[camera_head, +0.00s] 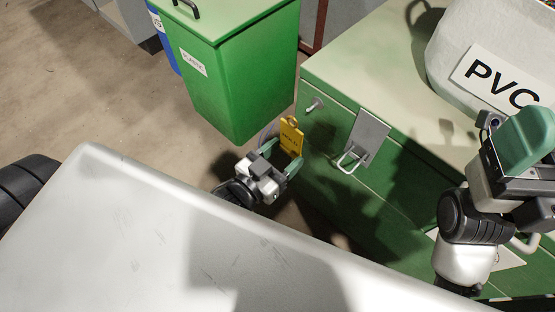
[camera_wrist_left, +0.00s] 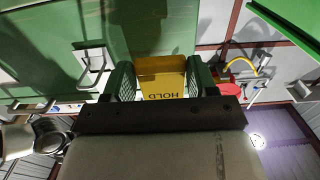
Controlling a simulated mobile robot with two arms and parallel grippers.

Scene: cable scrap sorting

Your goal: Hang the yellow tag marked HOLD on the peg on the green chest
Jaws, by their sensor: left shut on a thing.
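The yellow tag marked HOLD (camera_head: 291,137) is held by my left gripper (camera_head: 280,160), shut on its lower part, with the tag's looped top end free. In the left wrist view the tag (camera_wrist_left: 162,72) sits between the two green fingers, its lettering upside down. The short pale peg (camera_head: 315,104) sticks out of the green chest (camera_head: 345,75) near its left corner. The tag is apart from the peg, left of and below it in the head view. I cannot make out the peg in the wrist view. My right gripper (camera_head: 525,142) is above the chest's right side, its jaws unclear.
A grey plate with a wire handle (camera_head: 365,140) is on the chest front, right of the peg. A white PVC sack (camera_head: 455,55) stands on the chest top. A green lidded bin (camera_head: 245,80) stands left of the chest. A pale surface (camera_head: 180,235) fills the foreground.

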